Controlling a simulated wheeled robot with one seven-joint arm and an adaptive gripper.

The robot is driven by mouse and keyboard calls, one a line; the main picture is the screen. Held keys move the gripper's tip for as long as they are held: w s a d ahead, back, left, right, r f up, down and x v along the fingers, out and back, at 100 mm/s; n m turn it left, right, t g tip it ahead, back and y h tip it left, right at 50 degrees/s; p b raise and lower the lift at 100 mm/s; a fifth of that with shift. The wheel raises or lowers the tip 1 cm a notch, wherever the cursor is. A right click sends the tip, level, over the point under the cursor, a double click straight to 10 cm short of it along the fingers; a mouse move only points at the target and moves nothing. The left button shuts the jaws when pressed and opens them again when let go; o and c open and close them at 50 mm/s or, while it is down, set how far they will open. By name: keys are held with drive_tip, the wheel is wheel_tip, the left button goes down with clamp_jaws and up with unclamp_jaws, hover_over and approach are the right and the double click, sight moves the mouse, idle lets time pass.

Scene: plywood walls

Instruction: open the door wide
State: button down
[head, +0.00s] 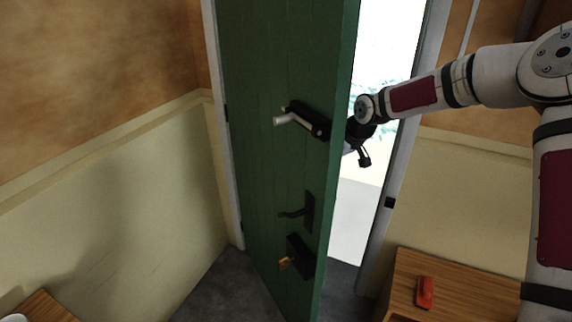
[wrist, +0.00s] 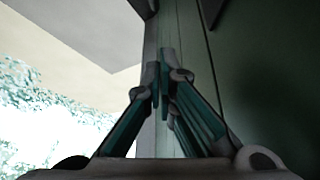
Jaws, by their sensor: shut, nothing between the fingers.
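The green door (head: 270,120) stands partly open in the head view, hinged on the left, with its free edge towards me. A lever handle (head: 300,120) is high on its near face, with a dark handle (head: 297,212) and a lock with a brass-coloured part (head: 296,259) below. My gripper (head: 364,160) is at the door's free edge, on its far side in the opening, and partly hidden by it. In the wrist view my gripper (wrist: 162,70) is shut and empty, its fingertips close to the dark green door surface (wrist: 255,80). I cannot tell whether they touch it.
The door frame's right post (head: 405,150) stands right of the opening, with bright outdoors beyond. A wooden cabinet (head: 460,290) with a red object (head: 425,292) stands at lower right. Another wooden surface (head: 45,308) is at lower left. Grey floor (head: 225,290) is clear left of the door.

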drive_tip(key=s+a+p, duration=0.2)
drive_tip(key=s+a, duration=0.3)
drive_tip(key=a, duration=0.2)
drive_tip(key=shift+s+a, duration=0.25)
drive_tip(key=shift+a, duration=0.15)
idle(0.4)
drive_tip(key=shift+a, duration=0.1)
